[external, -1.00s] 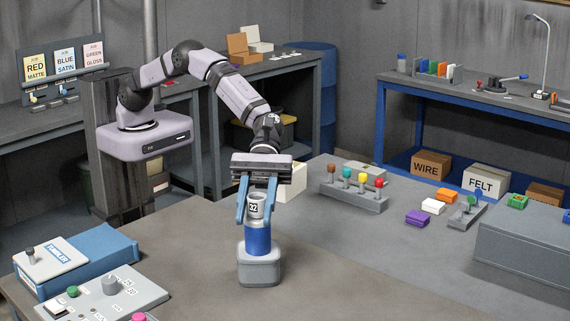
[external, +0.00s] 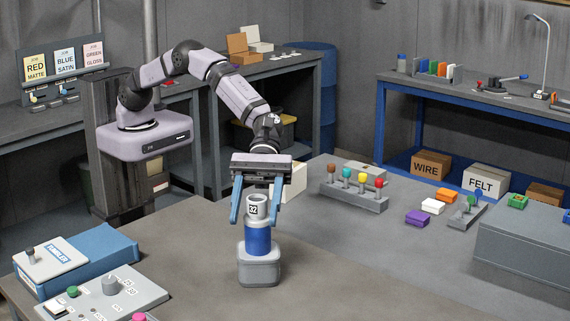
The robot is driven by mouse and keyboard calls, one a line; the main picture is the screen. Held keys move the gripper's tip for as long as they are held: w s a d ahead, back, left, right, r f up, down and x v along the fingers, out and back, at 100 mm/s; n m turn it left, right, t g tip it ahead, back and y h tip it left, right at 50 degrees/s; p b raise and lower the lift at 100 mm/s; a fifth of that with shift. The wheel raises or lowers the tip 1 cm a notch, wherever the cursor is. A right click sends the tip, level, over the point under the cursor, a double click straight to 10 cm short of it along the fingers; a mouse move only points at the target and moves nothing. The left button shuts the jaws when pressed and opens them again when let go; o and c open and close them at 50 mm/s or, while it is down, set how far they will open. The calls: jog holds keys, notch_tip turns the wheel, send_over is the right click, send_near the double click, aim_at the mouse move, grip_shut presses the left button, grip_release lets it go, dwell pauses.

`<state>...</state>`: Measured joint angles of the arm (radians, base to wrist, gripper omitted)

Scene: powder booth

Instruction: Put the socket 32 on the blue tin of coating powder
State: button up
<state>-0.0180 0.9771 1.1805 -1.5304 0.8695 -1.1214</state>
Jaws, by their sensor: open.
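The socket 32 (external: 257,208), a grey ring-shaped cylinder with a white "32" label, stands upright on top of the blue tin (external: 257,239). The tin stands on a grey block (external: 259,270) on the near bench. My gripper (external: 255,218) points down over the socket, its two blue fingers spread to either side. The fingers look apart from the socket, with a gap visible on both sides. The contact face between socket and tin is partly hard to make out at this size.
A blue case marked TUMBLER (external: 95,255) and a grey panel with knobs (external: 105,298) lie to the left. A rack of coloured knobs (external: 355,198) stands behind right, with small coloured boxes (external: 433,206) beyond. A white box is partly hidden behind my gripper. Bench space right of the tin is clear.

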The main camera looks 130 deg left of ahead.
jog(key=b+v, duration=0.4)
jog(key=v, duration=0.8)
jog(key=shift+s+f, duration=0.1)
jog(key=shift+s, duration=0.05)
jog(key=s+a+f+m+g+y, duration=0.2)
jog(key=s+f+m, duration=0.3)
jog(key=s, duration=0.8)
jog(key=s+a+f+m+g+y, duration=0.3)
jog(key=s+a+f+m+y, duration=0.1)
jog(key=s+m, duration=0.7)
jog(key=s+a+f+m+g+y, duration=0.2)
jog(key=s+f+m+y, duration=0.3)
jog(key=s+m, duration=0.4)
jog(key=s+a, duration=0.1)
jog(key=s, duration=0.4)
jog(key=shift+s+f+g, duration=0.3)
jog(key=shift+f, duration=0.05)
